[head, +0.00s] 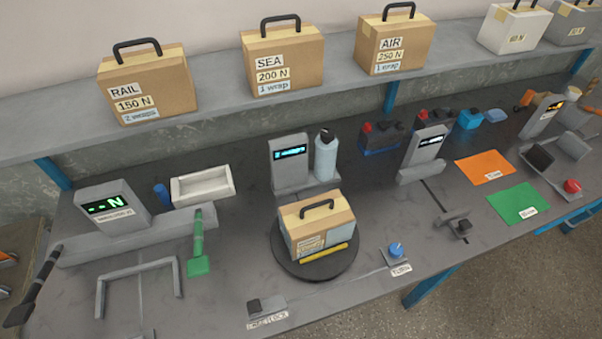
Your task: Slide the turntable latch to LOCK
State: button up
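The turntable (289,262) is a round black disc on the bench, with a handled cardboard box (317,222) on top. A yellow strip (325,259) lies along the box's front foot. The latch (254,305) is a small dark knob at the left end of a grey base, near the bench's front edge, in front and left of the turntable. The label (268,321) below it seems to read FREE at left and LOCK at right, but it is small. The knob sits on the left side. My gripper is not in view.
A blue knob (396,250) labelled TURN stands right of the turntable. A display unit (290,160) and a bottle (325,158) stand behind it. A green tool (198,250) and a grey U-shaped frame (138,271) are at left. The bench around the latch is clear.

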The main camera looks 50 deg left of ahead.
aim_at(254, 306)
jog(key=u, duration=1.85)
